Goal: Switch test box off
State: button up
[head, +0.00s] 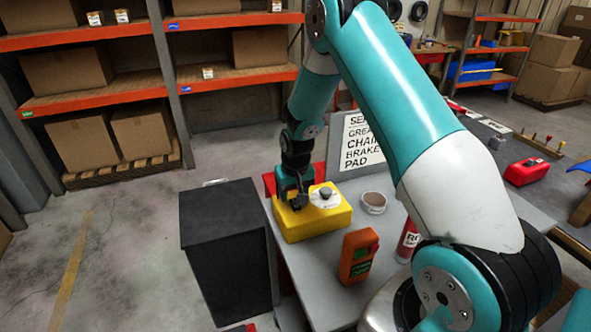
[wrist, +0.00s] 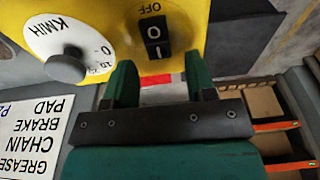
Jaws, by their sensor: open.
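The test box is a yellow box (head: 312,222) on the grey table, with a white dial and knob (head: 325,194) on top. In the wrist view its yellow face (wrist: 110,30) shows a KM/H dial with a knob (wrist: 68,65) at left. A black rocker switch (wrist: 154,36) marked O and I, with OFF printed by its O end, sits right of the dial. My gripper (wrist: 162,85) is open and empty, its two green fingers on either side of the line below the switch. In the head view my gripper (head: 297,200) is at the left part of the box. Contact cannot be told.
An orange device (head: 358,256), a small round tin (head: 373,203) and a red bottle (head: 408,242) stand on the table right of the box. A sign (head: 362,140) stands behind. A black cabinet (head: 222,245) is at left.

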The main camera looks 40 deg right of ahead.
aim_at(296, 207)
notch_tip(296, 207, up, 16)
jog(key=s+b, duration=0.2)
jog(key=b, duration=0.1)
jog(key=shift+s+a, duration=0.2)
jog(key=shift+a, duration=0.15)
jog(key=s+a+r+n+g+y, duration=0.1)
jog(key=s+a+n, duration=0.4)
jog(key=s+a, duration=0.6)
jog(key=s+a+r+n+y, duration=0.3)
jog(key=s+a+r+n, duration=0.2)
jog(key=s+a, duration=0.7)
jog(key=s+r, duration=0.1)
jog(key=s, duration=0.2)
jog(key=shift+s+a+g+y, duration=0.25)
jog(key=shift+a+g+y, duration=0.05)
jog(key=shift+g, duration=0.1)
jog(key=shift+r, duration=0.1)
